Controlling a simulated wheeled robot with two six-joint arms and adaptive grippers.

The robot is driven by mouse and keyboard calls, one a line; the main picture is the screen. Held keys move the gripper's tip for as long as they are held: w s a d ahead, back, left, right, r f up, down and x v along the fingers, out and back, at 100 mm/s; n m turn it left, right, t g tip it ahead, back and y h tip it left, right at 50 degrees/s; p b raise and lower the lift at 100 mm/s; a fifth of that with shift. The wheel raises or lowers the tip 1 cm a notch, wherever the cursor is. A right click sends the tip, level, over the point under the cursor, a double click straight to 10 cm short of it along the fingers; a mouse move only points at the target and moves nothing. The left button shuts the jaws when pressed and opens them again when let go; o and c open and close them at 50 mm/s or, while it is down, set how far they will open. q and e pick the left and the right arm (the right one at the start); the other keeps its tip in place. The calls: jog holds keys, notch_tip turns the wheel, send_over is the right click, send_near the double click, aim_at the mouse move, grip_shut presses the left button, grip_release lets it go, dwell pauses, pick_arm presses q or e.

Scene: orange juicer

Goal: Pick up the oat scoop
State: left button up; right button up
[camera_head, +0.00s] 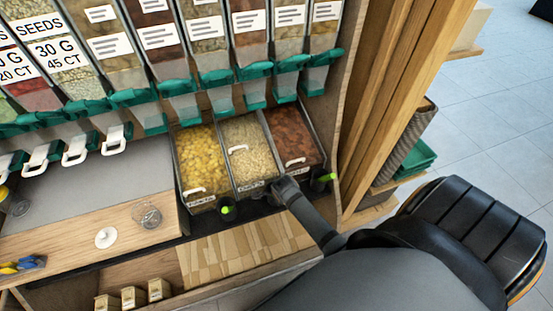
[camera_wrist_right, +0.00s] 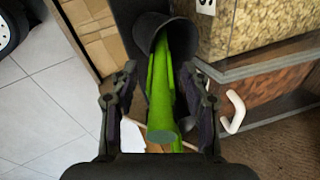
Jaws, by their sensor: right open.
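The oat bin (camera_head: 247,150), full of pale flakes, is the middle of three bins in the head view. My right gripper (camera_head: 268,196) is at its front edge and hides what is there. In the right wrist view, a green scoop handle (camera_wrist_right: 161,95) sticks out of a dark cup-like holder (camera_wrist_right: 151,24). My right gripper (camera_wrist_right: 160,78) is open, with one finger on each side of the handle. I cannot tell whether the fingers touch it. My left gripper is not in view.
Other green handles show at the yellow flakes bin (camera_head: 196,158) and the brown bin (camera_head: 291,136). Dispensers (camera_head: 210,75) with green spouts hang above. A wooden post (camera_head: 385,90) stands to the right. A wooden board (camera_head: 235,252) lies below the bins.

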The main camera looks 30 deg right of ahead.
jog(key=shift+x, duration=0.85)
grip_shut()
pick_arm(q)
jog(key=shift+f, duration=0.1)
pick_arm(e)
jog(key=shift+r, duration=0.1)
